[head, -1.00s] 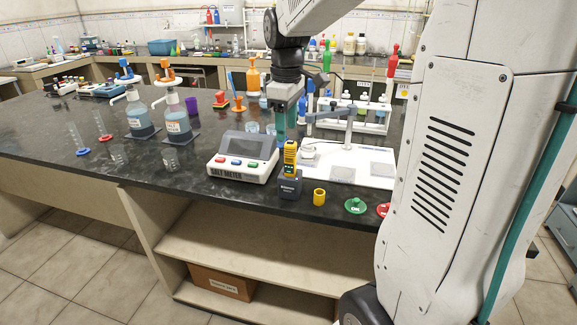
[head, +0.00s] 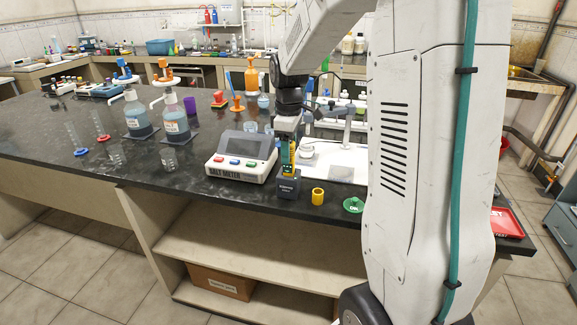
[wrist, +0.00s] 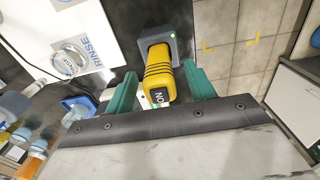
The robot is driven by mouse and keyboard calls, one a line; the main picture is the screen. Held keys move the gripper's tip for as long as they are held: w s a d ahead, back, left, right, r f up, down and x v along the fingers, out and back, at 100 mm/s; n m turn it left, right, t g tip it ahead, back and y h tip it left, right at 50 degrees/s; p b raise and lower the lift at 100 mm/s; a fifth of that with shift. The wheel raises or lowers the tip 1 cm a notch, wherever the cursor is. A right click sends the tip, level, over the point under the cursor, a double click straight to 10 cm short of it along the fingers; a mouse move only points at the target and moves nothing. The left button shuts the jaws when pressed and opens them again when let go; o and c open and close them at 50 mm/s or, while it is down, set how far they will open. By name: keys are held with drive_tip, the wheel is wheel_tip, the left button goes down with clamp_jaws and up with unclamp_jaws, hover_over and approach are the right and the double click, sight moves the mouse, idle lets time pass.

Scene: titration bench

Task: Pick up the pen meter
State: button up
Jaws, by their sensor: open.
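The pen meter (head: 286,169) is a yellow and dark upright stick standing in a small dark holder (head: 286,189) near the bench's front edge. In the wrist view the pen meter (wrist: 160,75) points up toward the camera, its base in the dark holder (wrist: 152,40). My gripper (head: 287,150) is right at the pen meter's upper part. In the wrist view its green fingers (wrist: 163,88) are open, one on each side of the yellow body. A gap shows on the right; contact on the left side cannot be told.
The salt meter (head: 242,157) stands just left of the holder. A yellow cup (head: 318,196) and a green lid (head: 353,205) lie to the right. A white tray (head: 345,165) with a small arm stand is behind. The floor is clear in front.

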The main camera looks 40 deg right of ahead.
clamp_jaws()
wheel_tip(320, 180, up, 10)
drive_tip(key=shift+r, duration=0.1)
idle(0.5)
